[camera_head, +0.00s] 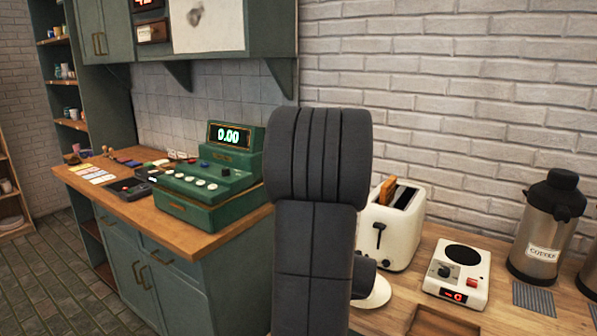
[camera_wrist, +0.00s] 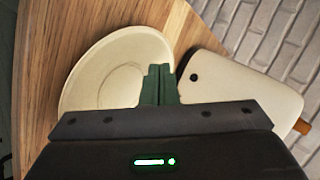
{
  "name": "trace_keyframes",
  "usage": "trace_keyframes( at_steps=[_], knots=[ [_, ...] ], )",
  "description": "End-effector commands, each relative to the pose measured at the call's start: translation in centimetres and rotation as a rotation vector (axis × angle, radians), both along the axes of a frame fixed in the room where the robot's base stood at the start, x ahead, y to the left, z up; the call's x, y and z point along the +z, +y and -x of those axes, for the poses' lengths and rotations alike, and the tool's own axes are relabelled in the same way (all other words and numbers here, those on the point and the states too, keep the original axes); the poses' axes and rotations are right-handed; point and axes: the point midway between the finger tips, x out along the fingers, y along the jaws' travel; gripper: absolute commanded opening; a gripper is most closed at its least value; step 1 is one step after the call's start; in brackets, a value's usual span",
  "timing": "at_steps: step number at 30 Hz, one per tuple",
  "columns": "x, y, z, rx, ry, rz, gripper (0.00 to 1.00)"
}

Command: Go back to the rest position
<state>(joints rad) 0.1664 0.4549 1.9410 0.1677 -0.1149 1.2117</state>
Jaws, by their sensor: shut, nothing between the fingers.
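My gripper (camera_wrist: 159,82) shows in the wrist view with its green fingers together and nothing between them. It is above the wooden counter (camera_wrist: 55,60), over the right part of a cream plate (camera_wrist: 100,65). The fingers hide part of the plate's right side. In the head view my dark arm stands in the middle and hides the gripper. A small part of the white plate (camera_head: 378,294) shows to the right of my arm.
A cream toaster (camera_head: 398,235) with bread in it stands right of my arm; it also shows in the wrist view (camera_wrist: 245,85). Further right are a white hotplate device (camera_head: 457,277) and a coffee urn (camera_head: 545,235). A green cash register (camera_head: 210,180) stands on the left counter.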

Motion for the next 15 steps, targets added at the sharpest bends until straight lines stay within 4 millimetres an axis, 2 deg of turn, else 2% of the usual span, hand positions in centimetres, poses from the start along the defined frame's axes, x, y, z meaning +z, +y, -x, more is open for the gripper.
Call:
trace_keyframes(
  at_steps=[6,15],
  knots=[
    [0.3,1.2,1.7,0.001,0.001,-0.001,0.00],
    [0.1,1.4,2.1,0.000,0.001,0.001,0.00]
  ],
)
